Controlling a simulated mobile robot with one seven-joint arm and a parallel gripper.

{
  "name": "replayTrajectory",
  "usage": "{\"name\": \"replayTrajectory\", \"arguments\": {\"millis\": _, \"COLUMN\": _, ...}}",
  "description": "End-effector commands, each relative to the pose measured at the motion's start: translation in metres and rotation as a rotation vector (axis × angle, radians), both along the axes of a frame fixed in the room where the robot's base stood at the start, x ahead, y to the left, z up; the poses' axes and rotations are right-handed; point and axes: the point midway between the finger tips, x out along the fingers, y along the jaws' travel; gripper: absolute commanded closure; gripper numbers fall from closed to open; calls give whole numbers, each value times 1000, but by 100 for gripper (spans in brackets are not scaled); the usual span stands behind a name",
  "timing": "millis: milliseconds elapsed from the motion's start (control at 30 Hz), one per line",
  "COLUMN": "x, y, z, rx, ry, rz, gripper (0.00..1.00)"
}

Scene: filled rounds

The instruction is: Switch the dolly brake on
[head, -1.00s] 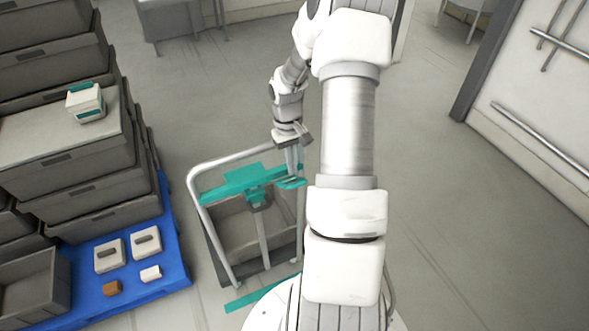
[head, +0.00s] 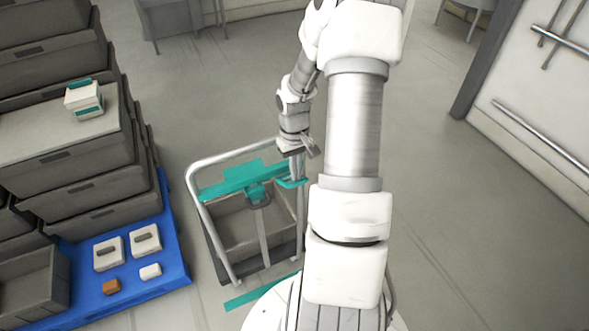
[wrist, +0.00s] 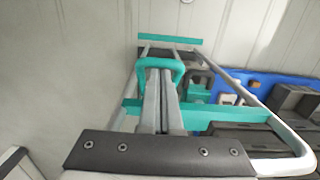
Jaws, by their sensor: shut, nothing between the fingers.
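The dolly's pale tubular frame (head: 194,195) stands in front of my base, with a teal crossbar (head: 215,189) across it. A teal loop (head: 298,183) sits at the frame's right side, and in the wrist view the loop (wrist: 178,66) arches around my fingertips. My gripper (head: 297,176) is shut and empty, pointing down at this loop; in the wrist view its fingers (wrist: 159,75) lie side by side. I cannot tell whether they touch the loop. A dark ring-shaped part (head: 260,201) is mounted at the crossbar's middle. No label shows which part is the brake.
A grey crate (head: 225,228) stands on the dolly. A blue pallet (head: 176,275) at left carries stacked grey crates (head: 60,165) and several small boxes. A teal strip (head: 258,292) lies low in front of the dolly. The floor to the right is clear up to the railed wall.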

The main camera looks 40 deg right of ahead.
Motion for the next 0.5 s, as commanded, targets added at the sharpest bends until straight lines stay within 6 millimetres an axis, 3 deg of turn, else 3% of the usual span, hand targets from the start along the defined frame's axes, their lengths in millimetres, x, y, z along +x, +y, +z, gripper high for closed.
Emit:
{"name": "replayTrajectory", "arguments": {"millis": 267, "x": -18, "y": 4, "z": -18, "rx": -38, "ry": -151, "rz": -3, "gripper": 100}}
{"name": "replayTrajectory", "arguments": {"millis": 500, "x": -30, "y": 7, "z": -33, "rx": -35, "ry": -146, "rz": 0, "gripper": 100}}
